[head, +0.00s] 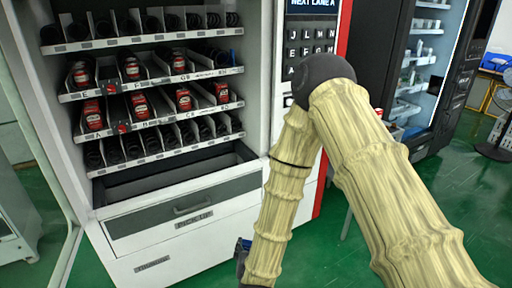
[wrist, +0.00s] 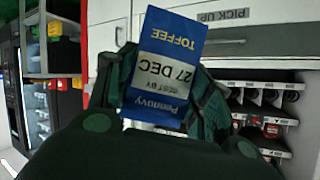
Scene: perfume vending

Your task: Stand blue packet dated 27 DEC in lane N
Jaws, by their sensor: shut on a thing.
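The blue packet (wrist: 176,32) shows close up in the wrist view, with a white band reading "27 DEC", "BEST BY", and the words "TOFFEE" and "Pennovy". My gripper (wrist: 160,98) is shut on it, with dark fingers on both sides. In the head view my gripper (head: 241,258) is low, in front of the machine's lower right, mostly hidden by my arm; a small blue bit (head: 245,243) shows there. The vending machine (head: 225,205) has open shelves with coil lanes. I cannot make out a lane label N on the shelves.
Red packets (head: 183,98) stand in several lanes of the middle shelves. The top shelf (head: 150,38) shows empty coils. A pick-up drawer (head: 185,207) lies below the lanes. A display and keypad (head: 311,40) are at the right. Another machine (head: 420,75) stands farther right.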

